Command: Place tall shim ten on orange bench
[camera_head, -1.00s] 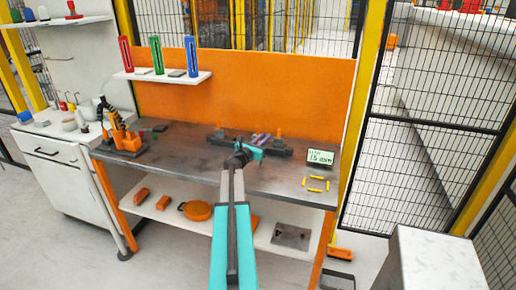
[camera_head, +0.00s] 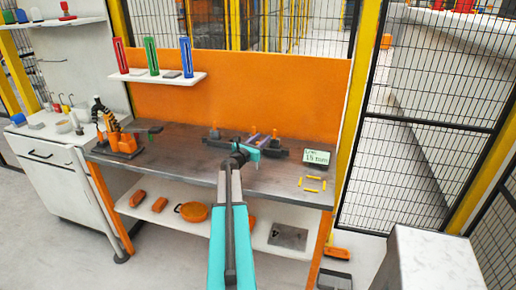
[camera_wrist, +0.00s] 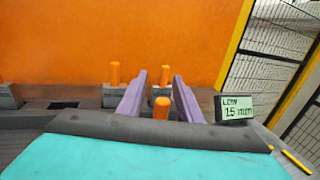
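The orange bench has a dark worktop (camera_head: 190,160) and an orange back panel (camera_head: 250,92). My gripper (camera_head: 265,139) is over the back middle of the worktop. In the wrist view its two purple fingers (camera_wrist: 160,95) stand apart, with an orange peg (camera_wrist: 161,107) showing between them and nothing visibly held. Slotted upright pieces in red (camera_head: 121,56), green (camera_head: 153,56) and blue (camera_head: 186,57) stand on the white wall shelf (camera_head: 165,80). I cannot read which piece, if any, is tall shim ten.
A dark fixture (camera_wrist: 30,118) with orange pegs lies around my gripper. A small display (camera_head: 317,157) stands to the right, behind yellow corner marks (camera_head: 313,184) on clear worktop. An orange tool holder (camera_head: 122,142) stands at left. A mesh fence (camera_head: 420,150) is at right.

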